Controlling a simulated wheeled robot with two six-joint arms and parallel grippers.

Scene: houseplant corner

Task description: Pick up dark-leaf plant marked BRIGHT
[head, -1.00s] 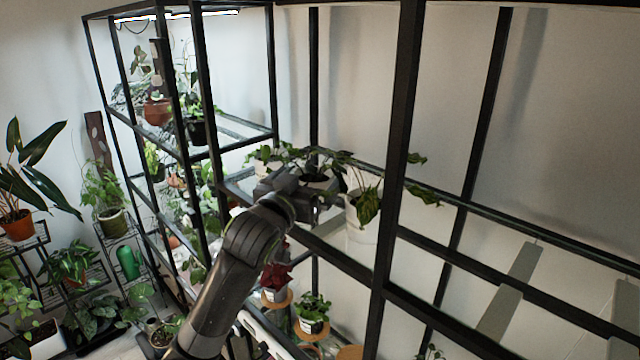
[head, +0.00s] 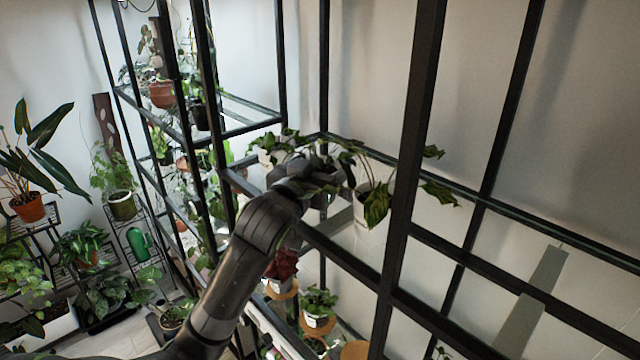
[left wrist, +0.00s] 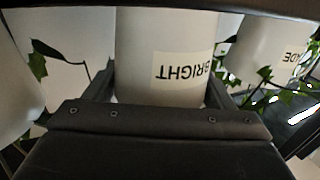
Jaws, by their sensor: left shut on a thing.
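The white pot marked BRIGHT (left wrist: 165,40) fills the middle of the left wrist view, its label upside down. My left gripper (left wrist: 161,82) is shut on this pot, with one finger on each side. In the head view my left gripper (head: 322,185) reaches into the dark-framed shelf and hides most of the held pot. Green leaves show around the gripper there, but I cannot tell which belong to the held plant. My right gripper is not in view.
White-potted plants stand close on both sides, one at left (head: 268,158) and one with drooping leaves at right (head: 371,204). A pot with a partly visible label (left wrist: 262,48) is beside the held one. A dark shelf post (head: 408,160) rises right of my arm.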

